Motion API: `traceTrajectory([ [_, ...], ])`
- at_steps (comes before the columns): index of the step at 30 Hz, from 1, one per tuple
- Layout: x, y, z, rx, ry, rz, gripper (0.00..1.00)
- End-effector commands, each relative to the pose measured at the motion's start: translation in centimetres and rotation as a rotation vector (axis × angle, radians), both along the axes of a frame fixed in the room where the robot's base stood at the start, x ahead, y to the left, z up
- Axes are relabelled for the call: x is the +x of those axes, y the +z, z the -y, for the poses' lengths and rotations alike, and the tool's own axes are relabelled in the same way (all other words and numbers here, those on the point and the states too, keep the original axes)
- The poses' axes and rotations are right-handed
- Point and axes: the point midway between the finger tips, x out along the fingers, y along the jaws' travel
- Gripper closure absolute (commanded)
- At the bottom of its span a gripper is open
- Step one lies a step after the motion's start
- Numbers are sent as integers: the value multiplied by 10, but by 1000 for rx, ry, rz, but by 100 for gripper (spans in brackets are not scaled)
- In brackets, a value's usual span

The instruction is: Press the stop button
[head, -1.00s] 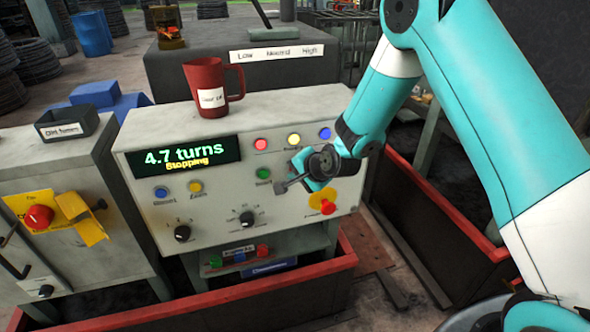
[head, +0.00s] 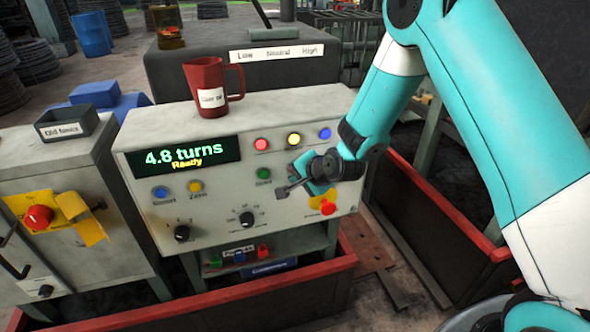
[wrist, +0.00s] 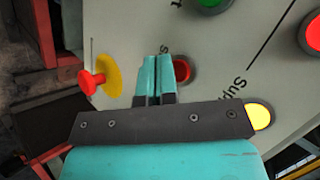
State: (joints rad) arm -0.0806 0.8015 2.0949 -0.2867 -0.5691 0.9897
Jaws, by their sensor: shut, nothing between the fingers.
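The grey control panel (head: 215,215) carries a display (head: 185,155) reading "4.8 turns" and "Ready". In the wrist view a red button (wrist: 182,70) sits just right of my fingertips, partly covered by them, with a label beginning with S beside it. I take it for the stop button; in the head view my gripper hides it. My gripper (wrist: 158,58) is shut and empty, its fingers pointing at the panel. Whether the fingertips touch the panel cannot be told. A green button (head: 264,174) is left of my gripper (head: 309,165) in the head view.
A red mushroom button (head: 328,207) on a yellow disc sits below my gripper; it also shows in the wrist view (wrist: 91,82). Red, yellow and blue lamps (head: 293,139) line the upper panel. A red jug (head: 207,88) stands on top. A red-edged tray (head: 200,307) surrounds the base.

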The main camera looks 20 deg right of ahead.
Motion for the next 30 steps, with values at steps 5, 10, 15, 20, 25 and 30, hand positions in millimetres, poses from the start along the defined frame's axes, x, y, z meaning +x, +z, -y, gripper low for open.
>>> traceTrajectory([
  [5, -4, 0, 0, 0, 1, -1, 100],
  [10, -20, -1, 0, 0, 0, -4, 100],
  [15, -37, -1, 0, 0, 1, -3, 100],
  [20, -48, -1, 0, 0, 1, -1, 100],
  [25, -50, 0, 0, 1, 1, 0, 100],
  [30, -50, 0, 0, 1, 1, 0, 100],
])
